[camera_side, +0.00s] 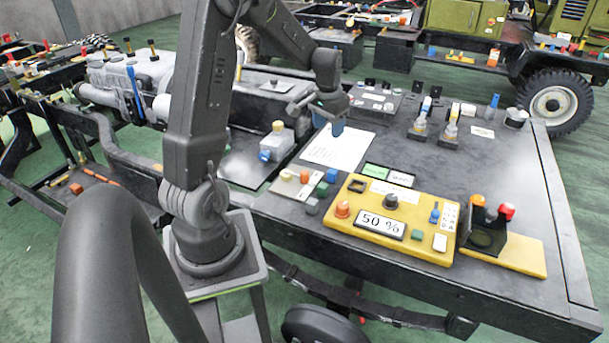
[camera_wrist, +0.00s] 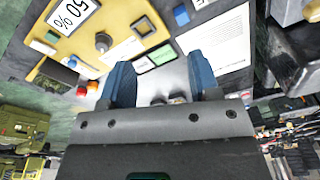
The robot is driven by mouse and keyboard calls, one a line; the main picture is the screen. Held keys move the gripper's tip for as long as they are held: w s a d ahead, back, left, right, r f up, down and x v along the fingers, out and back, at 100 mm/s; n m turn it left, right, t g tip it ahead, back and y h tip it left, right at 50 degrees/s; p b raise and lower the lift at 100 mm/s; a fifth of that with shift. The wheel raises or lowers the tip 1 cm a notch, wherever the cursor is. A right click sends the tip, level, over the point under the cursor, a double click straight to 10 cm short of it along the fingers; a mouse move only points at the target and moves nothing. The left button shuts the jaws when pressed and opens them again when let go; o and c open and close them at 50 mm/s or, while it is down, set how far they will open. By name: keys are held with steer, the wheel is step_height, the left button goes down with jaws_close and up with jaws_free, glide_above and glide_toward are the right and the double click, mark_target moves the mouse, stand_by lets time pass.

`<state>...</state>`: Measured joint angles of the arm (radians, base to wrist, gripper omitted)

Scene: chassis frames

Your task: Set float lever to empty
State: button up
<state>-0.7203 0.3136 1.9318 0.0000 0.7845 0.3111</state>
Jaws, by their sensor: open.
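A yellow panel (camera_side: 345,230) lies on the dark bench; in the wrist view it is at the upper left (camera_wrist: 80,40). It carries a display reading "50 %" (camera_side: 380,225), a dark knob (camera_side: 390,202), an orange button (camera_side: 342,210) and a small blue upright lever (camera_side: 434,213) beside a white marked plate (camera_side: 449,217). Which part is the float lever I cannot tell for certain. My gripper (camera_side: 335,125) hangs over the bench behind the panel, above a white sheet, apart from the panel. In the wrist view its two blue fingers (camera_wrist: 162,85) are spread with nothing held between them.
The white sheet (camera_side: 338,150) lies behind the panel. Small coloured blocks (camera_side: 322,188) sit left of it. A black holder with red and orange tops (camera_side: 487,236) stands at its right. The bench's right side is mostly clear.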

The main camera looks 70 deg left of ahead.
steer(key=n+g, duration=0.1)
glide_above(304, 172)
step_height(304, 172, down, 9)
steer(key=shift+h, duration=0.4)
step_height(304, 172, down, 14)
steer(key=shift+w+r, duration=0.1)
steer(key=shift+r, duration=0.05)
steer(key=shift+c, duration=0.4)
jaws_close()
